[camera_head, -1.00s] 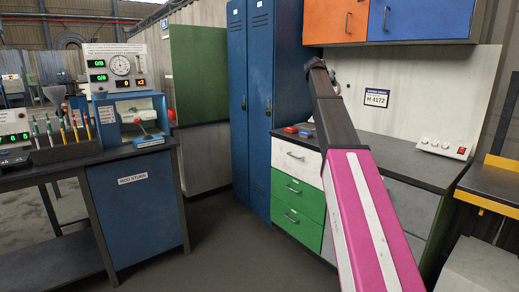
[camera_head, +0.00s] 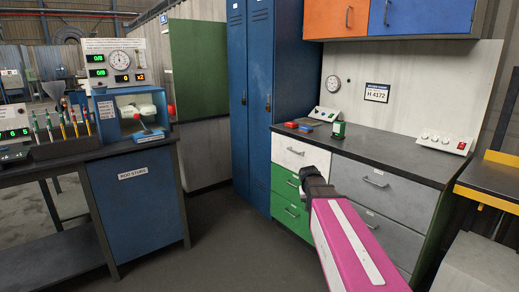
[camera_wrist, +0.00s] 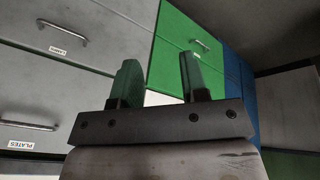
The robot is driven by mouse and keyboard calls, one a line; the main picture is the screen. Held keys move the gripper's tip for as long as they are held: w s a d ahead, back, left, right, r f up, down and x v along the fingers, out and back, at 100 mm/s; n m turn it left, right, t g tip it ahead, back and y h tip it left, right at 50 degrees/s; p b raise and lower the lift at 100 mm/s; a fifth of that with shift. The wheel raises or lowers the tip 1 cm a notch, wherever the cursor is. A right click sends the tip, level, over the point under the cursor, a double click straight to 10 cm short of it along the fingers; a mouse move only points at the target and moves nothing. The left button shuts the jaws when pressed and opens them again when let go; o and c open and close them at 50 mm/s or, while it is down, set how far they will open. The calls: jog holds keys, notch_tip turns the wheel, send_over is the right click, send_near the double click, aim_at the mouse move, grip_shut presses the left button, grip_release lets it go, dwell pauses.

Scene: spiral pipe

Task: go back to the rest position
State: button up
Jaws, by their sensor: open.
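My gripper (camera_wrist: 157,82) shows in the wrist view with its two fingers apart and nothing between them. Behind the fingers are the fronts of grey drawers (camera_wrist: 60,80) and a green drawer (camera_wrist: 190,55). In the head view my pink and white arm reaches up from the lower right. Its dark end is in front of the drawer cabinet, below the countertop (camera_head: 395,155); the fingertips cannot be made out there.
On the countertop are a red and blue item (camera_head: 298,127), a small green box (camera_head: 339,130) and a white switch panel (camera_head: 442,143). Blue lockers (camera_head: 250,110) stand left of the cabinet. A workbench (camera_head: 135,200) stands at left. The floor (camera_head: 225,250) between is clear.

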jog(key=s+a+f+g+y, duration=0.1)
jog(key=s+f, duration=0.4)
jog(key=s, duration=0.5)
jog(key=s+a+f+n+g+y, duration=0.1)
jog(key=s+a+f+g, duration=0.1)
jog(key=s+f, duration=0.4)
jog(key=s+a, duration=0.1)
jog(key=s, duration=0.2)
jog(key=shift+s+a+f, duration=0.25)
jog(key=shift+s+a, duration=0.1)
jog(key=shift+s, duration=0.05)
